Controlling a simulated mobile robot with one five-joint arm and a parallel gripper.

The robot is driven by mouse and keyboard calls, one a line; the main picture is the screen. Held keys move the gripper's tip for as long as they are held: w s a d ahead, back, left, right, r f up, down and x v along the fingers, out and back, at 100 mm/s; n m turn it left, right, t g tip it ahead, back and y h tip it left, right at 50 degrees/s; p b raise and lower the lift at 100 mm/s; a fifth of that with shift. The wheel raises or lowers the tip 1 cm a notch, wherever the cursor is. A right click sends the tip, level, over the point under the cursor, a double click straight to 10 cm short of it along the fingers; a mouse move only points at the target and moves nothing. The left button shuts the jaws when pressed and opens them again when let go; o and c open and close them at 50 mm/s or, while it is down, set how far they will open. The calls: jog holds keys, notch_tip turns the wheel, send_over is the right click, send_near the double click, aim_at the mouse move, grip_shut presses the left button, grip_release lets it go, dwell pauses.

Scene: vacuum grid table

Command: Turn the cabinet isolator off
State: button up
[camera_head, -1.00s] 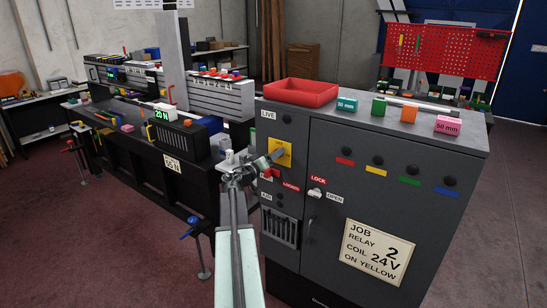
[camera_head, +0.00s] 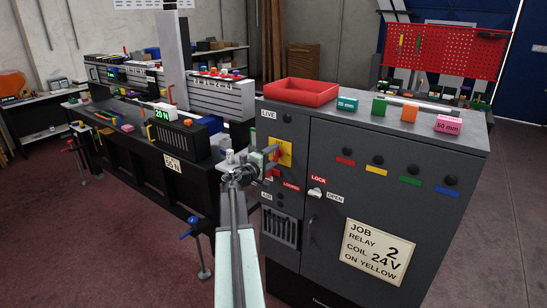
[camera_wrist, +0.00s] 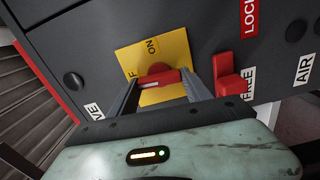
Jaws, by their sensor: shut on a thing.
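The cabinet isolator is a red handle on a yellow plate (camera_head: 287,158) at the upper left of the grey cabinet front. In the wrist view the handle (camera_wrist: 160,76) lies across the yellow plate (camera_wrist: 172,50), with ON printed above it and a partly hidden label, ending in F, at its left. My gripper (camera_wrist: 163,82) is shut on the handle, with a finger at each end. In the head view my gripper (camera_head: 272,158) reaches the plate from the left and hides part of it.
A smaller red switch (camera_wrist: 229,76) sits beside the plate in the wrist view, close to my right finger. A red tray (camera_head: 299,92) and coloured blocks stand on top. A long black bench (camera_head: 150,165) is at left.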

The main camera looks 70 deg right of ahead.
jog(key=shift+n, duration=0.5)
jog(key=o, duration=1.4)
jog(key=shift+a, duration=0.1)
jog(key=v, duration=0.7)
jog(key=shift+w+a, duration=0.15)
jog(key=shift+a, duration=0.15)
